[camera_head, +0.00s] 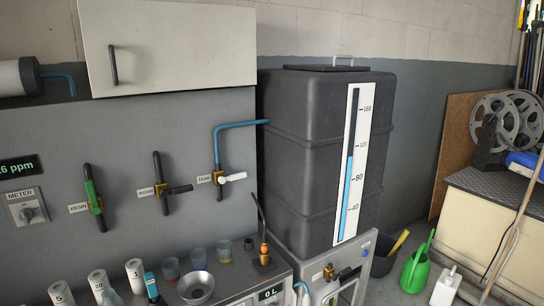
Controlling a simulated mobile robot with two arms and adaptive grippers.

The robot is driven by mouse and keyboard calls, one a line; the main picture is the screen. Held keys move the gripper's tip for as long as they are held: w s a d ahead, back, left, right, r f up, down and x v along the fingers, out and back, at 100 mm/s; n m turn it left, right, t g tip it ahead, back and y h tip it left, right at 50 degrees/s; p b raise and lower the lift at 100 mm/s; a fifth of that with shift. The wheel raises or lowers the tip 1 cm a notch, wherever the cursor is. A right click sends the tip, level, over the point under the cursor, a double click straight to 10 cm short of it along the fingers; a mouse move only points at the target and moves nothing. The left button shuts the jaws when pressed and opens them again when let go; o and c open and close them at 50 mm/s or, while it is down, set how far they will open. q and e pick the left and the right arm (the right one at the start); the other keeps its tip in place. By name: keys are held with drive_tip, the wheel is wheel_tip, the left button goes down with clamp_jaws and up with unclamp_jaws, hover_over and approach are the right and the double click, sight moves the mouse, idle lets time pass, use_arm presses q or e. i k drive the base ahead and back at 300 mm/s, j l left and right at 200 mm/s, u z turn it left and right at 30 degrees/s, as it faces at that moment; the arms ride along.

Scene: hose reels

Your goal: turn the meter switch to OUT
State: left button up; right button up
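The meter switch (27,214) is a dark round knob on a pale plate labelled METER, at the left edge of the head view on the grey wall panel. The small position marks around the knob are too small to read, so I cannot tell which one it points to. Above it a dark display (18,168) with green digits is cut off by the picture edge; "6 ppm" shows. Neither of my grippers is in view.
Right of the switch are the RESIN valve (93,203) with a green handle and two more valves. A black tank (303,150) stands right; a white cabinet (170,47) hangs above.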

sight(26, 215)
drive_tip(key=u, duration=1.45)
